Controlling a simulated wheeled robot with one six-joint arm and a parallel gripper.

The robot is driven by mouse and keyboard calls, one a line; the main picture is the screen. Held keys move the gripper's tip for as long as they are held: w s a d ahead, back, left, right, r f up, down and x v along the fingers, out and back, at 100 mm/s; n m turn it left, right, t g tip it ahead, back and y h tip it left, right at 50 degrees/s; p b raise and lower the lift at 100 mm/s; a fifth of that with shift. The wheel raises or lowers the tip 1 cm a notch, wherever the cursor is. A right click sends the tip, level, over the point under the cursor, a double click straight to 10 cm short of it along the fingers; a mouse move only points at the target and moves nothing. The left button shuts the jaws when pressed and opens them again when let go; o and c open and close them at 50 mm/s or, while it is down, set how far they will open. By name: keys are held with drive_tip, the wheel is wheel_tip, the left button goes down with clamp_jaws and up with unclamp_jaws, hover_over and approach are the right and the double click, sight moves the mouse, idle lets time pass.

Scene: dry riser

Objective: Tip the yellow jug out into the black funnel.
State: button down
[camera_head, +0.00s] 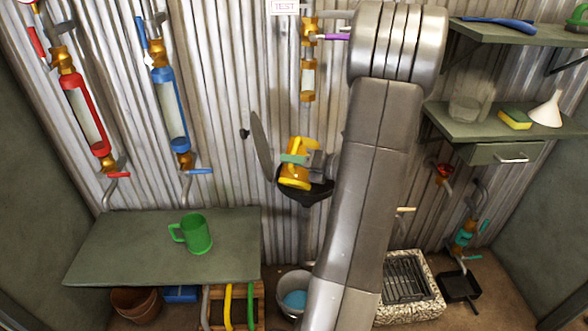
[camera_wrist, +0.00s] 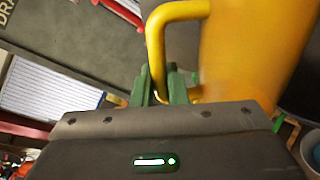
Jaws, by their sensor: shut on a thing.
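The yellow jug (camera_head: 299,174) is held up in front of the corrugated wall, just above the black funnel (camera_head: 304,195). It looks tilted, but I cannot tell how far, and its contents do not show. My gripper (camera_head: 294,159) is shut on the jug's handle. In the wrist view, the green fingers of my gripper (camera_wrist: 162,88) close around the lower part of the handle of the yellow jug (camera_wrist: 255,45). The jug hides part of the funnel, and my arm stands close on the right.
A dark round lid (camera_head: 261,146) stands out beside the funnel. A green mug (camera_head: 196,234) stands on the green table (camera_head: 110,250) at left. A bucket (camera_head: 294,284) with blue contents is on the floor below. Shelves (camera_head: 480,125) at right hold a glass jar, a sponge and a white funnel.

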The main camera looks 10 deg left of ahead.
sight(295, 171)
drive_tip(key=f+n+b, duration=0.1)
drive_tip(key=b, duration=0.1)
drive_tip(key=f+n+b, duration=0.1)
drive_tip(key=b, duration=0.1)
drive_tip(key=f+n+t+b, duration=0.1)
drive_tip(key=n+b, duration=0.1)
drive_tip(key=b, duration=0.1)
drive_tip(key=shift+s+f, duration=0.3)
drive_tip(key=shift+f, duration=0.05)
drive_tip(key=shift+f+n+y+b, duration=0.1)
drive_tip(key=shift+n+y+b, duration=0.25)
drive_tip(key=shift+b, duration=0.2)
drive_tip(key=w+n+b, duration=0.1)
drive_tip(key=n+b, duration=0.1)
drive_tip(key=b, duration=0.1)
drive_tip(key=shift+w+n, duration=0.15)
drive_tip(key=shift+n, duration=0.2)
drive_tip(key=shift+w+r+n+t+y+b, duration=0.3)
drive_tip(key=shift+w+r+n+y+b, duration=0.05)
drive_tip(key=shift+n+b, duration=0.5)
